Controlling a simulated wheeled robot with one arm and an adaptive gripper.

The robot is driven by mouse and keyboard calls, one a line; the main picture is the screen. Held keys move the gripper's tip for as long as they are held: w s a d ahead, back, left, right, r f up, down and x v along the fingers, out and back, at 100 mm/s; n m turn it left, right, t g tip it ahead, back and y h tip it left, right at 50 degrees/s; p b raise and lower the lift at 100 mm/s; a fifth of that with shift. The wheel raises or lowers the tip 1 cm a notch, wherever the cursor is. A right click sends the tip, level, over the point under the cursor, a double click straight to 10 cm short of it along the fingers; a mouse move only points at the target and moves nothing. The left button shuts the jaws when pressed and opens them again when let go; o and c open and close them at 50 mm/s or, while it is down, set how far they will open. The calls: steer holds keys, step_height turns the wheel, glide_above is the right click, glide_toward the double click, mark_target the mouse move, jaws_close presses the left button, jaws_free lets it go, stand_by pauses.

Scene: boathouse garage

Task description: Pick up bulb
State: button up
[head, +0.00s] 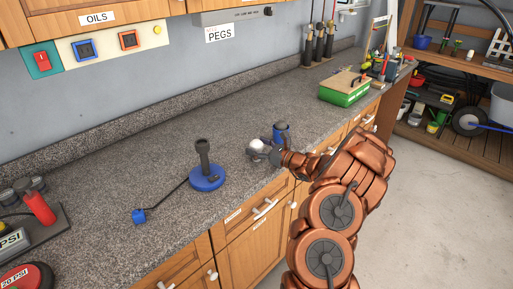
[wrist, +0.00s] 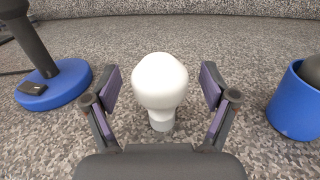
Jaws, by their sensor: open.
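The bulb (wrist: 159,82) is white and stands upright on the speckled counter in the wrist view. In the head view the white bulb (head: 256,145) shows near the counter's front edge, partly covered by my gripper. My gripper (wrist: 160,88) is open, with one purple-padded finger on each side of the bulb. Gaps show between the bulb and both fingers. The gripper also shows in the head view (head: 267,152), low over the counter at the end of my copper-coloured arm.
A blue cup (wrist: 295,105) holding something dark is close on the right. A green box (head: 344,93) sits further back. The counter (head: 180,130) behind the bulb is clear.

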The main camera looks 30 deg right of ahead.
mark_target(257, 140)
steer(key=c, duration=1.3)
steer(key=shift+o, duration=0.2)
steer(key=shift+r, duration=0.1)
steer(key=shift+r+b, duration=0.85)
steer(key=shift+r, duration=0.6)
steer(key=shift+s+r, duration=0.2)
steer(key=s+a+b, duration=0.2)
steer(key=s+a, duration=0.1)
steer(key=s, duration=0.4)
steer(key=s+a+r+b, duration=0.1)
steer(key=s+a+b, duration=0.1)
steer(key=s+a, duration=0.2)
steer(key=s, duration=0.3)
steer(key=shift+r, duration=0.25)
steer(key=shift+d, duration=0.1)
